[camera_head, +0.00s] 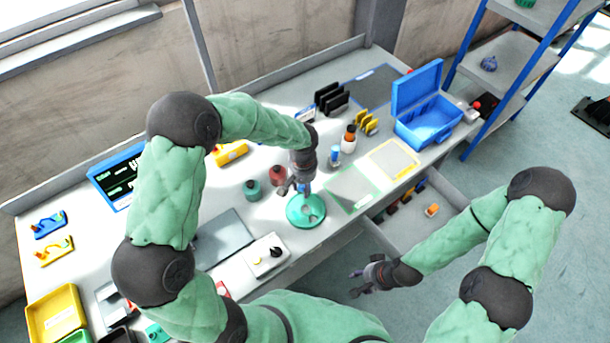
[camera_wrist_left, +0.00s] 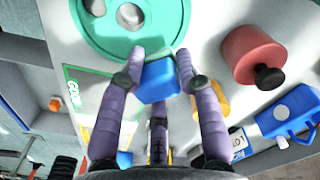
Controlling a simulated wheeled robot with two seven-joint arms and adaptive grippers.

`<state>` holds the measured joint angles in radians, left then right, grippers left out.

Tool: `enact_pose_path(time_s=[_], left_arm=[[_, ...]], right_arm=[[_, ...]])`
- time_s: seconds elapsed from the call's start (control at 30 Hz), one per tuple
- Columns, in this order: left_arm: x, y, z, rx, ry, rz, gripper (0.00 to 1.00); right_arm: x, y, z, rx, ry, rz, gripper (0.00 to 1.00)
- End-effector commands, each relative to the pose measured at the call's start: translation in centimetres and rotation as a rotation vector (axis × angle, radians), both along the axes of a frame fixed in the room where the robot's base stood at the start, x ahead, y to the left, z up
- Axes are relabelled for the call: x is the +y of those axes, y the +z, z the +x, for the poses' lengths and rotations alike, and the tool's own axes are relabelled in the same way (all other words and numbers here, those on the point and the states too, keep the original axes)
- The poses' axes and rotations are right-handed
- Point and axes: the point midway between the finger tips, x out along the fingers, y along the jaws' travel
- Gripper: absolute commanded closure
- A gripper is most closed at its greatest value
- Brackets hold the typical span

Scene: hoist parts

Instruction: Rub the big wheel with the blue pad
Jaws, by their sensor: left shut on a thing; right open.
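The big wheel is a flat teal-green disc (camera_head: 293,217) lying on the bench near its front edge. It also shows at the top of the left wrist view (camera_wrist_left: 92,35), partly cut off by the frame. My left gripper (camera_head: 297,189) is above the wheel, fingers pointing down. It is shut on the blue pad (camera_wrist_left: 158,80), a small blue block held between its fingers. In the left wrist view the pad is close to the wheel's rim; I cannot tell whether they touch. My right gripper (camera_head: 367,280) is open and empty, low in front of the bench.
A red weight (camera_head: 278,175) and a dark green one (camera_head: 252,189) stand left of the wheel. Bottles (camera_head: 348,139) and an open blue case (camera_head: 428,118) are to the right. An open drawer (camera_head: 389,232) sticks out below the bench edge.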

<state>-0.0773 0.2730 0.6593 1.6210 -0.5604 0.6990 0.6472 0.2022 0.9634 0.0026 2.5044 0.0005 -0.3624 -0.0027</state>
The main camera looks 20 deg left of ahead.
Motion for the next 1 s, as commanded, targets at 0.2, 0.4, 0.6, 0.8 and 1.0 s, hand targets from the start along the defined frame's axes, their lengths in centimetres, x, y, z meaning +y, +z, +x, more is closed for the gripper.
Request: enact_pose_path(time_s=[0.2, 0.4, 0.6, 0.8, 1.0], left_arm=[[0.3, 2.3, 0.5, -0.003, 0.001, -0.001, 0.95], [0.5, 4.1, 0.7, -0.003, 0.000, -0.001, 0.95], [0.6, 4.6, 0.8, -0.002, 0.000, 0.000, 0.95], [0.6, 4.6, 0.8, -0.002, 0.000, 0.000, 0.95], [0.6, 4.6, 0.8, -0.002, 0.000, -0.001, 0.95]], right_arm=[[0.0, 1.5, 0.1, -0.001, 0.000, 0.000, 0.54], [0.0, 2.7, 0.0, -0.001, 0.000, 0.000, 0.54], [0.0, 3.0, 0.0, -0.001, 0.000, 0.000, 0.54], [0.0, 2.9, 0.0, -0.001, 0.000, 0.000, 0.54], [0.0, 2.9, 0.0, -0.001, 0.000, 0.000, 0.54]])
